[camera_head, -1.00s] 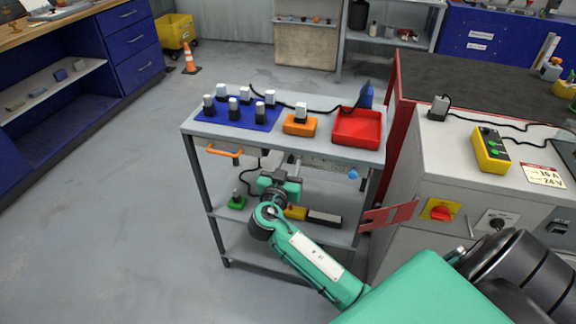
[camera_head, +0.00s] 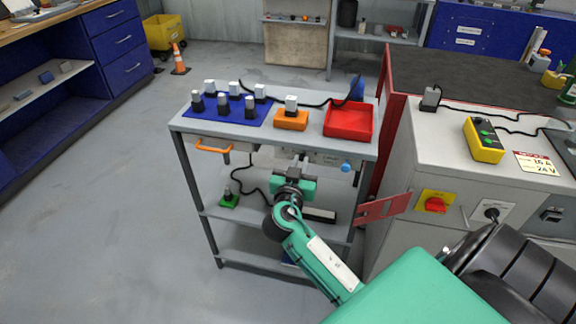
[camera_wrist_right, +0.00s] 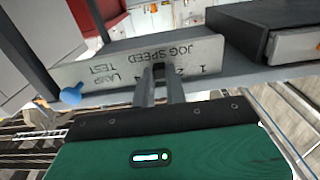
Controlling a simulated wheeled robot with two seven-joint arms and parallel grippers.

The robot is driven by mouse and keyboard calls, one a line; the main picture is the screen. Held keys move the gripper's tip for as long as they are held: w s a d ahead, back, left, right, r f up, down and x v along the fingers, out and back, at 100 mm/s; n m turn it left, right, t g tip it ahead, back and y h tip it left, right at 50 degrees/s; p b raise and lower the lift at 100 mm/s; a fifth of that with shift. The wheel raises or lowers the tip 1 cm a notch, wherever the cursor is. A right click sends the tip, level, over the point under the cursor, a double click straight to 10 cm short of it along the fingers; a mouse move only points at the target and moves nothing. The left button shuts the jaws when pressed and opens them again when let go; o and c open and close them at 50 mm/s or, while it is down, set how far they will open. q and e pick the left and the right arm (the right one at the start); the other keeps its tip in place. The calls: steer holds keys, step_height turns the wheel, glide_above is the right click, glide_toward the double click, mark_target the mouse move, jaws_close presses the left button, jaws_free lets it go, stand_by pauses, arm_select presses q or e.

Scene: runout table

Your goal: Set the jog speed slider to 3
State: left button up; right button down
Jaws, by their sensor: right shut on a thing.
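The jog speed panel (camera_wrist_right: 115,62) is a pale plate under the cart's top, and its lettering appears upside down in the right wrist view. It also shows in the head view (camera_head: 325,158). My right gripper (camera_wrist_right: 160,78) is shut on the dark slider knob (camera_wrist_right: 158,70). The fingers stand just left of the printed 2 in the wrist view, with the 1 further right. The fingers cover the scale there, so I cannot read the 3. In the head view my right gripper (camera_head: 299,165) is in front of the panel. My left gripper is not in view.
A blue knob (camera_wrist_right: 71,95) sits by the LAMP TEST label. The cart top holds a blue mat (camera_head: 222,117) with several plugs, an orange block (camera_head: 291,121) and a red tray (camera_head: 348,134). An orange handle (camera_head: 213,148) projects at left. A grey cabinet (camera_head: 410,215) stands at right.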

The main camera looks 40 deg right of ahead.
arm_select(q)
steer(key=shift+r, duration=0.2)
arm_select(e)
steer(key=shift+s+d, duration=0.15)
steer(key=c, duration=1.4)
jaws_free()
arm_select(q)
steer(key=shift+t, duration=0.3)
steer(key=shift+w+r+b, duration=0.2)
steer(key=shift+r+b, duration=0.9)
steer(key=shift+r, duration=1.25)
arm_select(e)
steer(key=v, duration=1.3)
steer(key=shift+s+a, duration=0.25)
steer(key=shift+s, duration=0.05)
